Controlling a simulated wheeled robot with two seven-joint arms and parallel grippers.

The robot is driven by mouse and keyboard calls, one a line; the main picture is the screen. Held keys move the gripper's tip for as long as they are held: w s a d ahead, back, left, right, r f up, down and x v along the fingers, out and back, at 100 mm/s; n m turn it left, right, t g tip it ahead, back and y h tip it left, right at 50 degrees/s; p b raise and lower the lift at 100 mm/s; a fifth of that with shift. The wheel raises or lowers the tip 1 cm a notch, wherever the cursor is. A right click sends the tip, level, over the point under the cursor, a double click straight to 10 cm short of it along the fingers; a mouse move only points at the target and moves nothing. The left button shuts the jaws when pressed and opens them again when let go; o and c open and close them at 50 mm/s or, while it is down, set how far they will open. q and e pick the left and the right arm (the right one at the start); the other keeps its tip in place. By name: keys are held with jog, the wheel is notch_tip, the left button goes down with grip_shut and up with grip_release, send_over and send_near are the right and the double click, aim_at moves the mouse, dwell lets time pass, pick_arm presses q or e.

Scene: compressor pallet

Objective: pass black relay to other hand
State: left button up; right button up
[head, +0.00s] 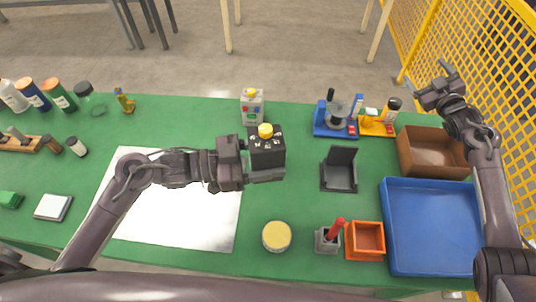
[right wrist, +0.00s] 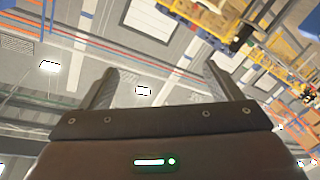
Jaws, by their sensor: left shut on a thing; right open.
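The black relay (head: 267,152) is a dark block with a yellow knob on top, near the middle of the head view. My left gripper (head: 255,158) is shut on it and holds it above the table, by the right edge of the white sheet. My right gripper (head: 431,80) is raised at the upper right of the head view, well apart from the relay. Its two fingers stand open and empty in the right wrist view (right wrist: 158,88), pointing toward the ceiling.
A blue tray (head: 433,267) and a brown bin (head: 432,172) stand at the right. A black stand (head: 340,176), an orange bin (head: 365,255) and a yellow-lidded jar (head: 277,237) are nearer the middle. A grey box (head: 252,112) stands behind the relay. A yellow mesh fence (head: 480,60) rises behind my right arm.

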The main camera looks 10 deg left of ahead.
jog(key=s+d+f+g+h, duration=0.2)
jog(key=s+d+f+h, duration=0.15)
jog(key=s+d, duration=0.7)
jog(key=s+d+f+m+g+h, duration=0.1)
jog(key=s+d+f+g+h, duration=0.3)
jog(key=d, duration=1.1)
jog(key=s+d+f+h, duration=0.2)
jog(key=s+d+h, duration=0.3)
jog(key=s+d, duration=0.6)
jog(key=s+d+f+g, duration=0.4)
jog(key=s+d+f, duration=0.3)
jog(key=s+f, duration=0.35)
jog(key=s+a+f+m+g+y, duration=0.1)
jog(key=s+a+f+g+y, duration=0.15)
jog(key=s+a+f, duration=0.85)
jog(key=s+a+f+m+g+y, duration=0.1)
jog(key=s+a+f+m+g, duration=0.15)
jog(key=s+a+f, duration=0.8)
jog(key=s+a+f+y, duration=0.1)
jog(key=a+f, duration=0.4)
jog(key=a, duration=0.6)
jog(key=s+a+f+m+y, duration=0.1)
jog(key=a+f, duration=0.4)
jog(key=a, duration=0.7)
jog(key=s+a+f+m+g+y, duration=0.1)
jog(key=s+a+f, duration=0.3)
jog(key=a, duration=0.8)
jog(key=shift+s+a+f+y, duration=0.15)
jog(key=shift+s+f+y, duration=0.15)
jog(key=shift+f+y, duration=0.45)
